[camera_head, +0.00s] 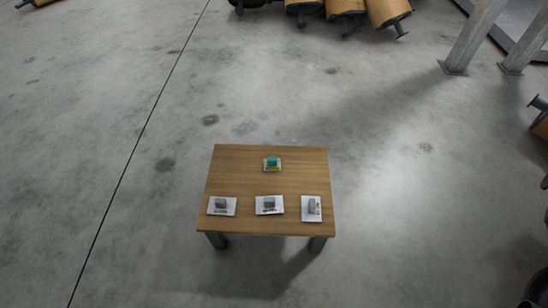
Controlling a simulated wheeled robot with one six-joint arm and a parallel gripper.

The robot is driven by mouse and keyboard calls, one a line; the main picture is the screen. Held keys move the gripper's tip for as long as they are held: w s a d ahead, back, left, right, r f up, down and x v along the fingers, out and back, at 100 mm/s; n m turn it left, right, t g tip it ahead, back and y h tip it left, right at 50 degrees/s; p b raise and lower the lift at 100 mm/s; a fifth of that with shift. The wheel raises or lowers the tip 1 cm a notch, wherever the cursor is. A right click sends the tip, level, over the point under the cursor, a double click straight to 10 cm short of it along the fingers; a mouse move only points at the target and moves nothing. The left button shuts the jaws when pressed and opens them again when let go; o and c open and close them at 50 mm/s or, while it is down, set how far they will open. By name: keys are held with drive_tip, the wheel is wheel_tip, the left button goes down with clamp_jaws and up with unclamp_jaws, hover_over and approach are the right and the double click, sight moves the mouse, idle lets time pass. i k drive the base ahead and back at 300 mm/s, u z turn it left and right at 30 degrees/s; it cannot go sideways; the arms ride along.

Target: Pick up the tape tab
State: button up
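A small wooden table (240,172) stands on the floor in the lower middle of the head view. A small teal-green block (272,161) sits on a pale base near the table's far edge. Three white cards lie along the near edge, each with a small grey piece on it: a left grey piece (221,203), a middle grey piece (269,202) and a right grey piece (312,206). The cards carry dark print too small to read. I cannot tell which of these small items is the tape tab. My gripper is not in view.
Tan cylindrical mufflers (345,6) lie at the top of the view, and more show at the right edge. Grey metal posts (474,35) stand at the upper right. The concrete floor (100,150) around the table is clear. The table's middle is bare.

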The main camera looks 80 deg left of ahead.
sight(271, 163)
drive_tip(key=u, duration=2.35)
